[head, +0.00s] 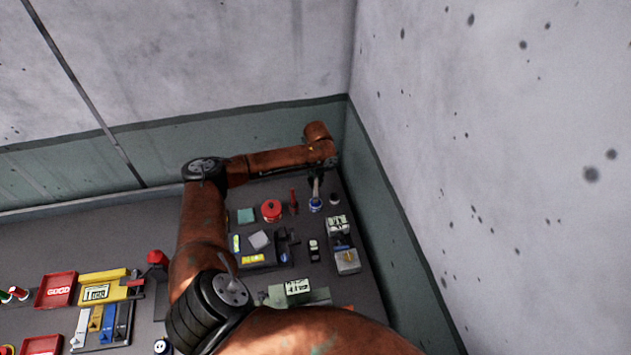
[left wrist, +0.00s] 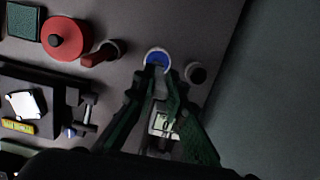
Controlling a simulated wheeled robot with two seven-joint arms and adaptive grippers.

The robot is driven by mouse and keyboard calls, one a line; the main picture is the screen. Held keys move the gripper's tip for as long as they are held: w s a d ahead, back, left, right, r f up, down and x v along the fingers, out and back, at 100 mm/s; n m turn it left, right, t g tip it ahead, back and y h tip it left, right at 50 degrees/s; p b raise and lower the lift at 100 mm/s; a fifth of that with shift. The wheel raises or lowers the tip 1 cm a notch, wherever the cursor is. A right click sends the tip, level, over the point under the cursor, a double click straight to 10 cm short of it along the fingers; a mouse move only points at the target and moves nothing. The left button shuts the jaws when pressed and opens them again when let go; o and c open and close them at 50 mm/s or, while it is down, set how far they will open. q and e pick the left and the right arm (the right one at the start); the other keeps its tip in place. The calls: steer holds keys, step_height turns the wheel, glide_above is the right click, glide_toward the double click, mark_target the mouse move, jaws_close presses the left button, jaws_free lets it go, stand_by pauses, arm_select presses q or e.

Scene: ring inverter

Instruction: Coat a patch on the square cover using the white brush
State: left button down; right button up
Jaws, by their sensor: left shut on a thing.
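My left gripper (head: 316,183) is over the far right of the table. In the left wrist view its two dark green fingers (left wrist: 159,88) are shut on a pale, narrow thing, which looks like the handle of the white brush (left wrist: 160,80). The handle stands above a round pot with blue inside and a pale rim (left wrist: 157,54); the bristles are hidden. The pot also shows in the head view (head: 316,206). A pale grey square cover (head: 259,239) lies turned at an angle on a black fixture, left of the gripper; it also shows in the left wrist view (left wrist: 25,104). My right gripper is out of view.
A teal square block (head: 245,215), a red round pot (head: 271,210) and a red-handled tool (head: 294,200) stand left of the blue pot. A small dark round piece (left wrist: 196,73) is close on its right. A wall rises beyond the table's right edge.

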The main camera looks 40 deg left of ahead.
arm_select(q)
steer(key=shift+f, duration=0.35)
stand_by(0.7)
steer(key=shift+p, duration=0.3)
stand_by(0.8)
steer(key=shift+f, duration=0.1)
stand_by(0.5)
steer(key=shift+s, duration=0.1)
stand_by(0.4)
step_height(320, 180, up, 7)
steer(key=p, duration=0.8)
stand_by(0.8)
